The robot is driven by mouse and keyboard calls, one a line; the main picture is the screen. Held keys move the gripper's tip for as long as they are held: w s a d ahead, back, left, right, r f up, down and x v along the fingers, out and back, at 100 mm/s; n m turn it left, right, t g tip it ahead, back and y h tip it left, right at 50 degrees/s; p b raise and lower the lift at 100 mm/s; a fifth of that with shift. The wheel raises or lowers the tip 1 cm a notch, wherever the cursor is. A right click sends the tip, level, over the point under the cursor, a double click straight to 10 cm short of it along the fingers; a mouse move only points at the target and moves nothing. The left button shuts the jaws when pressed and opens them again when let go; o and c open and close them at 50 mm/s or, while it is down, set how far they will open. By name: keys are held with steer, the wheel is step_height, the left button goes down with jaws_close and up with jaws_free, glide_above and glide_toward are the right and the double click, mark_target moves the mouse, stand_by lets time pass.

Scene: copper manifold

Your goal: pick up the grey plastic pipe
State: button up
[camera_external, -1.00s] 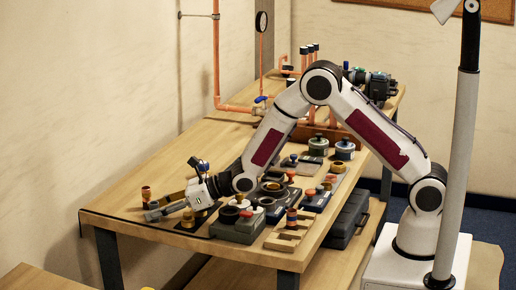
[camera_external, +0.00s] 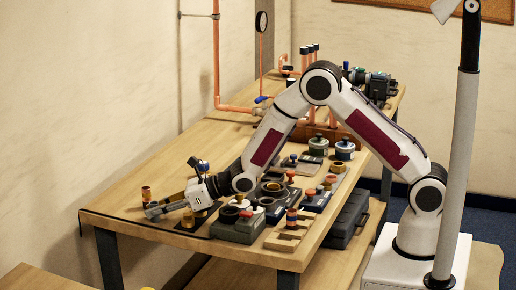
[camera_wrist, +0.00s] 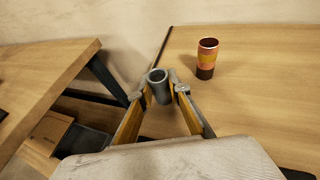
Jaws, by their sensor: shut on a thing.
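The grey pipe (camera_wrist: 159,90) is a short open-ended tube. In the wrist view it stands between the tips of my gripper (camera_wrist: 160,92), with its open end facing the camera. The fingers are closed onto its two sides. In the external view my gripper (camera_external: 152,211) is low over the near left corner of the workbench, and the pipe is hard to make out there. I cannot tell whether the pipe touches the table.
A banded brown and orange cylinder (camera_wrist: 206,58) stands near the pipe on the wooden workbench (camera_wrist: 250,90). The bench edge is close beside the gripper. Several grey fixtures (camera_external: 238,229) and a wooden rack (camera_external: 288,236) stand to the right in the external view.

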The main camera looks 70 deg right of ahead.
steer(key=shift+r, duration=5.05)
